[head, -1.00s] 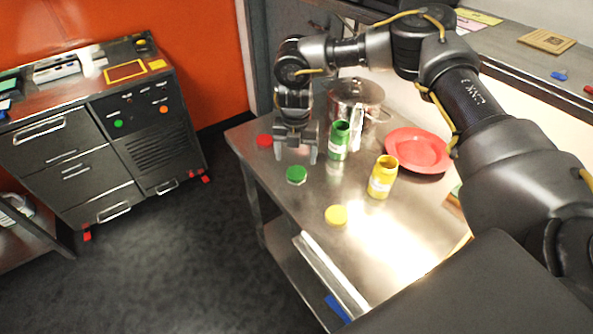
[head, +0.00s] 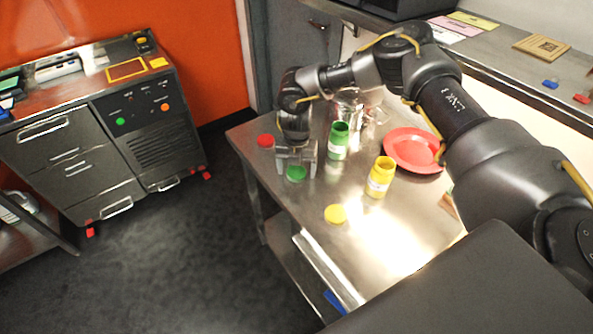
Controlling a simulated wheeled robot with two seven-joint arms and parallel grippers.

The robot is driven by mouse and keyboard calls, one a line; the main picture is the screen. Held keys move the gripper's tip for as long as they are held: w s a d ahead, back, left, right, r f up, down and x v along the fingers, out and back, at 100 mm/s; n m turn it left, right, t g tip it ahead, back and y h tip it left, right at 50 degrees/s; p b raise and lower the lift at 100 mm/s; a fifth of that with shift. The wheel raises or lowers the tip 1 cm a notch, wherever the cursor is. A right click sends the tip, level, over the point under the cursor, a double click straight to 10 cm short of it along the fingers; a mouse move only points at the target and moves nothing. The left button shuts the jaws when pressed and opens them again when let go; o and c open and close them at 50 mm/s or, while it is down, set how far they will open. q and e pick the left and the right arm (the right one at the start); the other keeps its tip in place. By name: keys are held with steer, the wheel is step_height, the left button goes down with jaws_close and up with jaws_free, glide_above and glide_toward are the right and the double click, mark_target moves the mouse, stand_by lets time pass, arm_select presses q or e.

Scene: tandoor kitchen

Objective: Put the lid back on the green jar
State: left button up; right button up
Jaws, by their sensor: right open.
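The green jar (head: 338,141) stands upright and open on the steel table, with a white label on its side. The green lid (head: 296,173) lies on the table to the left of and nearer than the jar. My right gripper (head: 296,167) points down over the green lid with its fingers open, one on either side of the lid. I cannot tell whether the fingers touch the lid. My left gripper is not in view.
A yellow jar (head: 380,178) stands right of the green jar, and a yellow lid (head: 335,214) lies nearer. A red lid (head: 265,140) lies at the left table edge. A red plate (head: 413,150) and a steel pot (head: 347,108), partly hidden by my arm, are behind.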

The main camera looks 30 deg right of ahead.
mark_target(296, 171)
steer(key=c, duration=1)
steer(key=shift+r, duration=0.1)
steer(key=shift+c, duration=0.2)
steer(key=shift+r+p, duration=0.5)
steer(key=shift+r, duration=0.05)
step_height(296, 171, up, 2)
steer(key=shift+r+p, duration=0.25)
steer(key=shift+p, duration=0.8)
steer(key=s+a+r+p, duration=0.3)
steer(key=s+r+p, duration=0.6)
steer(key=s, duration=0.4)
steer(key=shift+s+a+r, duration=0.15)
steer(key=shift+s+a, duration=0.1)
steer(key=shift+a, duration=0.15)
